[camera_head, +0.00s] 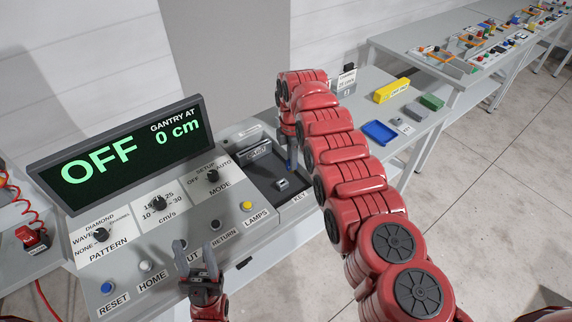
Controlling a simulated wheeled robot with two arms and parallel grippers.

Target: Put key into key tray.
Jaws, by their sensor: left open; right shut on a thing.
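My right arm reaches over from the lower right, and its gripper (291,160) points down above a dark recessed panel (262,172) marked KEY on the console. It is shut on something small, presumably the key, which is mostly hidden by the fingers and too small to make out. A small grey block (281,184) sits in the recess just below the fingertips. A shallow blue tray (380,132) lies on the side table, right of my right arm; it may be the key tray. My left gripper (196,250) is open and empty over the console's front buttons.
The console has a large display (125,150) reading OFF, several knobs and a yellow LAMPS button (247,206). A yellow box (391,90), a green block (431,102) and a small grey block (395,119) are near the blue tray. The floor at right is clear.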

